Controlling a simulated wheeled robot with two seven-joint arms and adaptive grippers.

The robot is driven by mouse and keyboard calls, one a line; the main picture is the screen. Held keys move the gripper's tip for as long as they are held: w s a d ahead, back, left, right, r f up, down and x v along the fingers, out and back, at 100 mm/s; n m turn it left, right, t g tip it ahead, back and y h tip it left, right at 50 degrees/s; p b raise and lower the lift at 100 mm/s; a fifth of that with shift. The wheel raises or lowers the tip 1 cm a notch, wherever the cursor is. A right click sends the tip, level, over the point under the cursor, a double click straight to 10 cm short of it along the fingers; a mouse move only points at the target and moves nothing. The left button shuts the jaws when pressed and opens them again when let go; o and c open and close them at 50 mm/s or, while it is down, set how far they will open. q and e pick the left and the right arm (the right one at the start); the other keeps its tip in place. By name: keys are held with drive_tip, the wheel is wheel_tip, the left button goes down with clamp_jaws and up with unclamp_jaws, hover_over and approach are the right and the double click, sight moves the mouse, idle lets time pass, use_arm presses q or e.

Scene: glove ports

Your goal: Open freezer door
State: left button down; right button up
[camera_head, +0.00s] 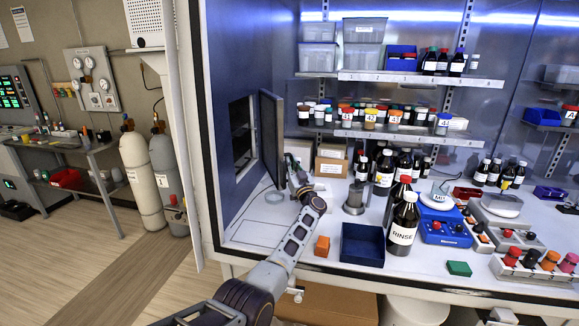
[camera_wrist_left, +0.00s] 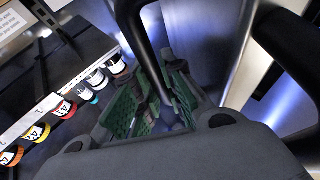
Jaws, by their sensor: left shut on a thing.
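The freezer door (camera_head: 271,138), a dark upright panel, stands swung out from the opening (camera_head: 241,130) in the blue left wall. The dark interior shows to the left of the door. My left gripper (camera_head: 292,168) is at the right side of the door, low on it. In the left wrist view, the green-padded fingers (camera_wrist_left: 152,108) are shut around a dark bar, the door handle (camera_wrist_left: 148,45). The exact contact is partly hidden by the fingers. My right gripper is not in view.
An orange block (camera_head: 322,246), a blue bin (camera_head: 362,245) and a RINSE bottle (camera_head: 403,225) stand right of my left arm. Shelves of jars (camera_head: 395,117) hang behind.

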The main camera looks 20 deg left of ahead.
use_arm(q)
drive_tip(key=shift+f, duration=0.1)
drive_tip(key=c, duration=1.5)
unclamp_jaws()
drive_tip(key=shift+v, duration=3.75)
